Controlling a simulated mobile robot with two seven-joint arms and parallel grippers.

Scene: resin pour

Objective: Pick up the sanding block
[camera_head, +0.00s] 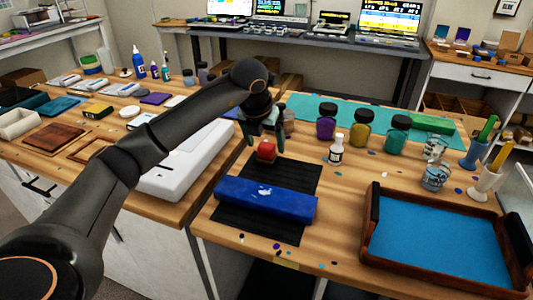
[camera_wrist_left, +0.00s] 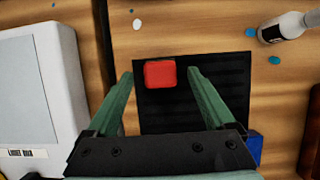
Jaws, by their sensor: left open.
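A small red block (camera_head: 266,150), which I take to be the sanding block, lies at the far-left corner of a black ribbed mat (camera_head: 272,232). In the left wrist view the red block (camera_wrist_left: 160,74) shows between the two green fingers. My left gripper (camera_head: 265,134) is open and empty, just above the block. In the wrist view the gripper (camera_wrist_left: 160,76) has a gap on each side of the block. I cannot tell how high the fingertips are above it. My right gripper is not in view.
A blue long case (camera_head: 265,200) lies across the mat, nearer than the block. A white machine (camera_head: 188,160) stands to the left. A white bottle (camera_head: 336,149) and several dark-capped jars stand behind to the right. A blue-lined wooden tray (camera_head: 440,240) is at front right.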

